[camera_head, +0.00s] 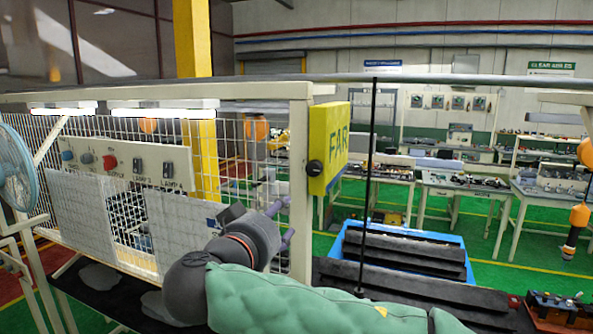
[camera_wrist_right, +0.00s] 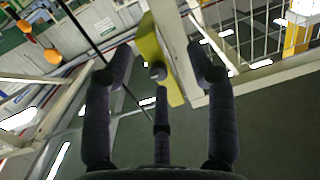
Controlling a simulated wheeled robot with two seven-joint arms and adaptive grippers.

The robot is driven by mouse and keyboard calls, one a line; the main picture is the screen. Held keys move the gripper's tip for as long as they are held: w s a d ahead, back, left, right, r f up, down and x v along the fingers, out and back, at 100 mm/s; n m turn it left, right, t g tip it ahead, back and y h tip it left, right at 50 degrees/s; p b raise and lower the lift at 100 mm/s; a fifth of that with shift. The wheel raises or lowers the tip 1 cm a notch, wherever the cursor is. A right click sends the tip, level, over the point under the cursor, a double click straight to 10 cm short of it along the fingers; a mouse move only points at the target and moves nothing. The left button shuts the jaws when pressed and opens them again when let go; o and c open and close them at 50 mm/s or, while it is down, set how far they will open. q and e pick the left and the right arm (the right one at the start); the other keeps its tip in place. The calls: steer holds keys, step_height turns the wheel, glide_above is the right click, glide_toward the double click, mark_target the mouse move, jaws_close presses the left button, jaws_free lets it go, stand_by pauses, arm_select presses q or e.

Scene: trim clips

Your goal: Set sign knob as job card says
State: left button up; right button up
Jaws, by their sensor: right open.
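The yellow sign box (camera_head: 328,150) hangs on the side of a cream post and shows green letters that read "FAR". Its black knob (camera_head: 314,168) sits on the face turned toward the post. My right gripper (camera_head: 281,222) is open and empty, below and left of the knob. In the right wrist view, the sign (camera_wrist_right: 173,72) is beyond the fingers, and its knob (camera_wrist_right: 158,70) appears between the spread fingers, apart from them. The knob's pointer setting is too small to tell. I cannot make out a readable job card. My left gripper is not in view.
A cream post (camera_head: 300,190) and wire mesh stand close to my right gripper. A panel with knobs and switches (camera_head: 125,165) is at left. A thin black rod (camera_head: 371,170) hangs right of the sign. A blue crate (camera_head: 400,235) and dark trays lie beyond my arm.

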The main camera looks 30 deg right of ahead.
steer(key=m+h, duration=0.1)
steer(key=m, duration=0.1)
glide_toward(312, 171)
steer(key=v, duration=0.2)
steer(key=p, duration=0.1)
steer(key=shift+m+h, duration=0.3)
steer(key=p+x, duration=0.3)
steer(key=x, duration=0.6)
steer(key=shift+w+d, duration=0.2)
steer(key=shift+w, duration=0.05)
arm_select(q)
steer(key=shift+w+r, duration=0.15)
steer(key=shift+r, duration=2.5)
arm_select(e)
steer(key=shift+w+d+f, duration=0.15)
steer(key=shift+w+d, duration=0.25)
steer(key=c, duration=1.1)
